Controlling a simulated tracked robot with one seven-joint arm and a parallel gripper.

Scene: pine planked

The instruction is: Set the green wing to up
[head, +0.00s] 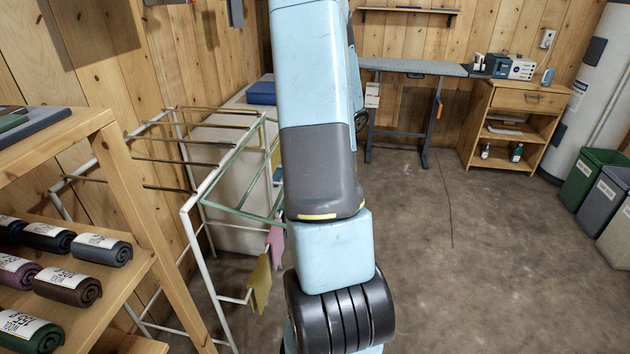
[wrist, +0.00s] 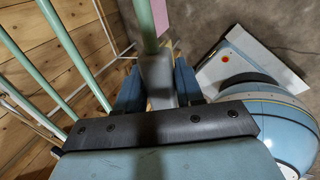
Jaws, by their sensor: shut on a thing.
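The green wing (head: 243,213) of the white drying rack shows in the head view left of my arm, as thin green bars partly hidden by the arm. Its exact tilt is hard to tell. In the wrist view its green bars (wrist: 55,62) run along the left. One green rail (wrist: 145,25) leads down between the fingers of my gripper (wrist: 158,82). In the head view my gripper is hidden behind my arm.
The rack's other wing (head: 180,162) has brown bars. A yellow cloth (head: 261,283) and a pink cloth (head: 276,242) hang low on the rack. A wooden shelf (head: 128,180) with rolled towels stands at left. The floor (head: 470,270) to the right is open.

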